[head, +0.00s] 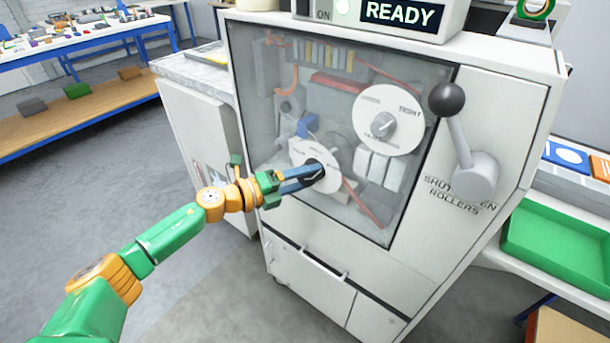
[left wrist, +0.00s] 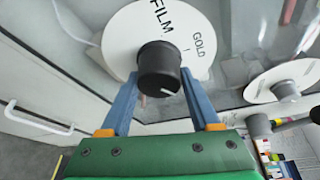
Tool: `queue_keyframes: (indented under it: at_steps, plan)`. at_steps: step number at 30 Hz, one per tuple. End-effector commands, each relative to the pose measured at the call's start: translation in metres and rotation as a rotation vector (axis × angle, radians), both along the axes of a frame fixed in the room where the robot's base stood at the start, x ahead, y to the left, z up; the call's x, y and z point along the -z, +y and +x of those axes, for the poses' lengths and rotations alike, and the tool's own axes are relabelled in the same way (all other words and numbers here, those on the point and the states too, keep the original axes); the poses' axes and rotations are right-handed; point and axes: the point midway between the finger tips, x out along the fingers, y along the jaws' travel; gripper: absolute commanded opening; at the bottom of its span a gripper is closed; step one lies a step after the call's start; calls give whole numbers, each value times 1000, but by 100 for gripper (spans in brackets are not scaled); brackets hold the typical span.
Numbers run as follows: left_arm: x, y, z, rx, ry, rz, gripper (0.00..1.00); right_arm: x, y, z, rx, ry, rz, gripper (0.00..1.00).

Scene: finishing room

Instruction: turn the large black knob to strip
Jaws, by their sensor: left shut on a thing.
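The large black knob (head: 314,163) sits at the middle of the lower white dial (head: 333,183) on the machine front. In the left wrist view the knob (left wrist: 158,62) is a dark cylinder with a white mark on its face. The dial there (left wrist: 118,35) reads FILM and GOLD; no strip label is readable. My left gripper (head: 317,174) reaches in from the left, its blue fingers shut on the knob from both sides. The fingers hide part of the knob and dial. My right gripper is not in view.
A second white dial with a grey knob (head: 382,125) is above and right. A lever with a black ball (head: 446,98) stands on the right panel. A READY display (head: 400,13) is on top. A green tray (head: 558,241) lies at right. Open floor is at left.

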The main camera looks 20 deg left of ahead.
Motion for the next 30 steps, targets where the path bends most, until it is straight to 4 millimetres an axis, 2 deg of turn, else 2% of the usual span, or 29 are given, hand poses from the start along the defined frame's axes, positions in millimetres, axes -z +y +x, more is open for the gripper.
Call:
queue_keyframes:
  at_steps: [9,10,12,13,23,30]
  plan:
    - [2,0,-1,1,2,5,7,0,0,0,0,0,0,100]
    - [2,0,-1,1,2,5,68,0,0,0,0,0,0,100]
    - [2,0,-1,1,2,5,87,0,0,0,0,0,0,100]
    - [2,0,0,1,1,4,93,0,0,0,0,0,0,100]
    - [1,5,-4,-1,0,4,93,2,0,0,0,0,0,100]
    - [-2,36,-42,-1,3,7,93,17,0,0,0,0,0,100]
